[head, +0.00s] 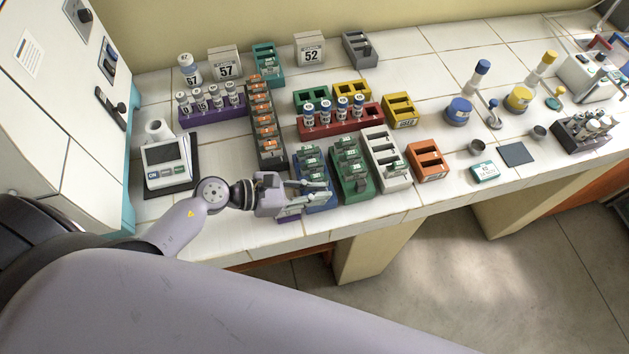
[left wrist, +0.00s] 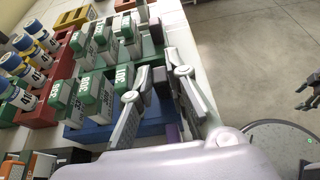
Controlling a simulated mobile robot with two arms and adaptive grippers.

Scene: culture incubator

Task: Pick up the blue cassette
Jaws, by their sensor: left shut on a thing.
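The blue cassette (head: 319,203) is a slotted holder near the front edge of the bench, with white pieces with green numbered tops in it. Its blue base also shows in the left wrist view (left wrist: 78,133). My left gripper (head: 322,190) reaches over its near end from the left. In the left wrist view my left gripper's fingers (left wrist: 160,85) stand on either side of part of it, shut on it. The exact contact is hidden by the fingers. The cassette looks upright among its neighbours. A dark part at the right edge looks like my right gripper (left wrist: 308,92); its jaws are unclear.
A green holder (head: 362,193) stands close on the right and a dark rack with orange-topped pieces (head: 275,158) close on the left. A red rack (head: 367,123) is behind. A purple piece (head: 288,218) lies under the gripper. The bench front edge is close.

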